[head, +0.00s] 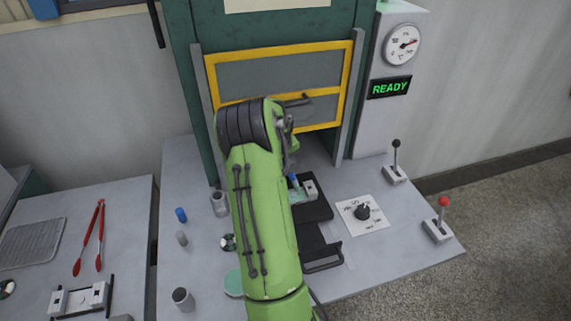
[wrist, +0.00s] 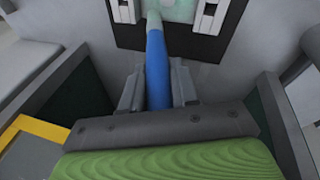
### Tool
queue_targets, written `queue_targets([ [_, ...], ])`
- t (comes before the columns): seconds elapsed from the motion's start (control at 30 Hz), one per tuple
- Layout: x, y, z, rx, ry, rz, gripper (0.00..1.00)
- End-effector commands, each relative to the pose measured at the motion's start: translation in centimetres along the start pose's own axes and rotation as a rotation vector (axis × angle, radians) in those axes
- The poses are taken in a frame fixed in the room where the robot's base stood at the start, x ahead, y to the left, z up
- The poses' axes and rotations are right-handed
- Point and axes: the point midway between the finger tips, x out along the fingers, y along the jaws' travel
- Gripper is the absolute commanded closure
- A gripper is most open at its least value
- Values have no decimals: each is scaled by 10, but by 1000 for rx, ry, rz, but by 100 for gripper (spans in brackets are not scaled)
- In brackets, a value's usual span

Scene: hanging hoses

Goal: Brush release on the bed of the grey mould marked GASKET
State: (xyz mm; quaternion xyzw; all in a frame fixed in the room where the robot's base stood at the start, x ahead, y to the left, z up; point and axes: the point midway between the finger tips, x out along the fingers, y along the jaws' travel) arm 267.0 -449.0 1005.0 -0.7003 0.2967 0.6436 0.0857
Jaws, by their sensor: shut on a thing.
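My gripper (wrist: 158,88) is shut on the blue handle of a brush (wrist: 156,58). The brush points away from me, and its pale tip is over or on the pale green bed of a grey mould (wrist: 205,17); I cannot tell if it touches. In the head view the mould (head: 310,190) sits on a black tray (head: 312,212) in front of the press, partly hidden by my green arm. The brush's blue handle (head: 293,178) shows just right of the arm. No GASKET marking is readable in either view.
The press has a yellow-framed guard (head: 330,112), a gauge (head: 402,45) and a READY display (head: 390,88). Cups and a pale green dish (head: 233,284) are left. Another grey fixture (head: 80,298) and red tongs (head: 90,240) lie further left.

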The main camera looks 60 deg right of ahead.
Motion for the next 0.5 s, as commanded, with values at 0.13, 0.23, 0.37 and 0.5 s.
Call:
queue_targets([
  [0.13, -2, -10, -3, -3, 1, -2, 100],
  [0.23, -3, -16, -4, -3, 1, -3, 100],
  [0.37, -4, -17, -4, -1, 0, -2, 100],
  [0.5, -4, -17, -4, -1, 0, -2, 100],
])
